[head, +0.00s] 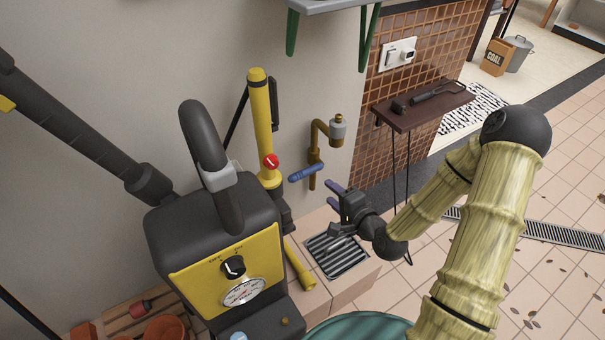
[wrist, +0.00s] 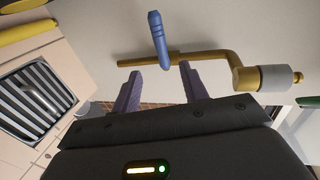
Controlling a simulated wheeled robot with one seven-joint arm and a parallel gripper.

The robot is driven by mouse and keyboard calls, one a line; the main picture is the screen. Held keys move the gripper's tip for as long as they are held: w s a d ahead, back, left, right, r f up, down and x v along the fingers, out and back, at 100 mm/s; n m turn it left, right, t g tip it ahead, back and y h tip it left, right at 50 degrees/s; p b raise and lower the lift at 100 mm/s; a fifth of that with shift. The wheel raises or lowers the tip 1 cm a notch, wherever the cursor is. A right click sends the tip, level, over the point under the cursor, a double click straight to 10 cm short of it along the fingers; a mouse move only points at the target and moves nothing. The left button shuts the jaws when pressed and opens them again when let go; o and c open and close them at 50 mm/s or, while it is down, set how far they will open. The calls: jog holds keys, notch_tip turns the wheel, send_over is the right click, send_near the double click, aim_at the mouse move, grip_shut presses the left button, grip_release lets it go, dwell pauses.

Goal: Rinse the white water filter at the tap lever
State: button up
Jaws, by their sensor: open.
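A brass tap pipe (head: 316,150) is fixed to the wall, with a blue lever (head: 306,172) low on it. A white-grey cylinder, which looks like the water filter (head: 338,129), sits at the pipe's outer end with a brass tip. The wrist view shows the filter (wrist: 275,78) at right and the lever (wrist: 158,38) at top middle. My gripper (head: 332,198) is open and empty, its purple fingers just below and right of the lever. In the wrist view the lever lies ahead of the gap between the fingertips (wrist: 161,71), apart from them. No running water shows.
A drain grate (head: 337,257) in a tiled ledge lies below my gripper. A black and yellow machine (head: 215,250) with a dial and a yellow post (head: 261,120) stand to the left. A brown wall shelf (head: 422,106) with tools is at right. Space around the filter looks clear.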

jog(key=b+x, duration=0.6)
jog(key=x, duration=1)
jog(key=shift+r, duration=0.1)
grip_shut()
